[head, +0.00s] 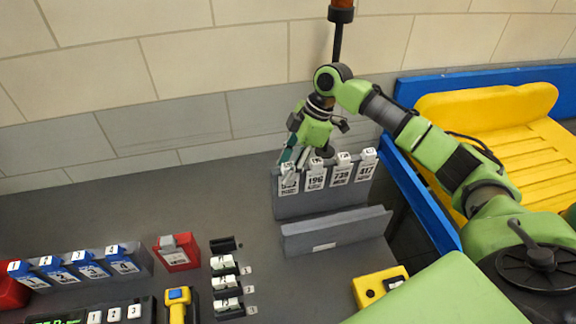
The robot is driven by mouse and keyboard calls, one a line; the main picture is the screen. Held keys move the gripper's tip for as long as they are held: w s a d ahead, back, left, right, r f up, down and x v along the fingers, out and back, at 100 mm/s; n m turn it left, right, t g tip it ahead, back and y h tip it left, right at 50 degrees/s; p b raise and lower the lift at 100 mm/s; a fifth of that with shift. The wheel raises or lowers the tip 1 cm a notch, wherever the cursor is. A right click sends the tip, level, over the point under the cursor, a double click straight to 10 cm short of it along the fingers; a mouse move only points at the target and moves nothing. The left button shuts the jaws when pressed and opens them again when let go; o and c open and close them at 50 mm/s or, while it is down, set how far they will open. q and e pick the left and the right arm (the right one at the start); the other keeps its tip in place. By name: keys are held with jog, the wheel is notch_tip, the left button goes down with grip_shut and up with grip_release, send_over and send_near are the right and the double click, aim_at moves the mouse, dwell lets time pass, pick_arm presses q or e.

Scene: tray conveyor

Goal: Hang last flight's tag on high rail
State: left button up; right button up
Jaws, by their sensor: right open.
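The high rail (292,208) is a grey upright panel at the back of the counter. Several white numbered tags hang along its top edge. They include tag 196 (315,179), tag 739 (341,175) and tag 417 (366,171). The leftmost tag (289,184) has a number too blurred to read. My right gripper (290,160) is open, with its fingertips at the top of this leftmost tag. I cannot tell whether they touch it. My left gripper is not in view.
A lower grey rail (350,232) without tags stands in front. Blue tags (88,265) numbered 1 to 4, a red box (177,253), a yellow scanner-like device (178,305) and small white switches (224,282) are at lower left. A yellow box (379,287) sits at front right. A yellow slatted tray (515,140) is at right.

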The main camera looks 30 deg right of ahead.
jog(key=v, duration=1.2)
